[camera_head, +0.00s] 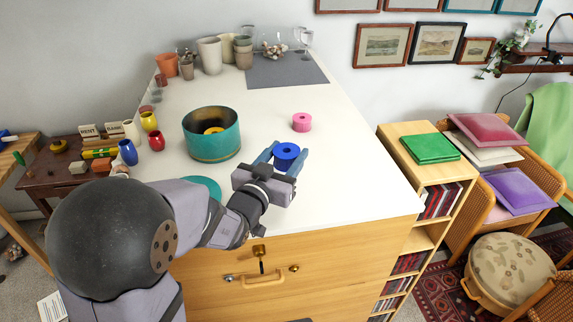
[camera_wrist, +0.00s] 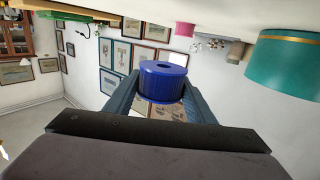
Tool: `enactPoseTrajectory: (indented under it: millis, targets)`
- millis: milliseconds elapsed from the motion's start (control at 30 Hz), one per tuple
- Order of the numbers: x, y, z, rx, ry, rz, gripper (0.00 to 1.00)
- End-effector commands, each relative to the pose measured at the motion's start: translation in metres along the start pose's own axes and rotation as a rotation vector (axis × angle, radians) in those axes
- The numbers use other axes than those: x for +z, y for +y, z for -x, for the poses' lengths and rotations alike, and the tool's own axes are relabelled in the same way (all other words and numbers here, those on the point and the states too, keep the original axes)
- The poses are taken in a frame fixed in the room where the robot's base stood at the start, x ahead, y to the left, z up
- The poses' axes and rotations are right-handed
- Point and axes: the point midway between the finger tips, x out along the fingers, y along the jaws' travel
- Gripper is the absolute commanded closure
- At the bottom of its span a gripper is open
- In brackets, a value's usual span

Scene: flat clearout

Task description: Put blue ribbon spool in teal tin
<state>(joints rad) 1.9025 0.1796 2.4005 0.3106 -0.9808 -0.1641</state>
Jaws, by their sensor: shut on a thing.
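The blue ribbon spool (camera_head: 286,153) is held between the fingers of my gripper (camera_head: 283,158), which is shut on it. In the wrist view the spool (camera_wrist: 161,81) sits between the two fingertips of my gripper (camera_wrist: 158,92), its round hole showing. The teal tin (camera_head: 212,140) stands open on the white top, to the left of my gripper, with a yellow ring-shaped thing (camera_head: 213,130) inside it. The tin also shows at the right of the wrist view (camera_wrist: 288,65). The spool is outside the tin and apart from it.
A pink spool (camera_head: 302,122) stands on the white top behind the blue one. A teal disc (camera_head: 202,188), perhaps a lid, lies in front of the tin, partly hidden by my arm. Small red, yellow and blue vases stand at the left. Pots (camera_head: 209,55) crowd the back.

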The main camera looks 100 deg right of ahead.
Motion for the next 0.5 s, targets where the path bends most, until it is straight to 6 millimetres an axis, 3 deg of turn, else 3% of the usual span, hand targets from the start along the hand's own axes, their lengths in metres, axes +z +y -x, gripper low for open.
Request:
enactPoseTrajectory:
  millis: [200, 500]
  targets:
    - [-0.014, 0.0, 0.001, 0.0, 0.002, -0.002, 0.73]
    - [-0.016, -0.001, 0.001, -0.001, 0.0, -0.001, 0.73]
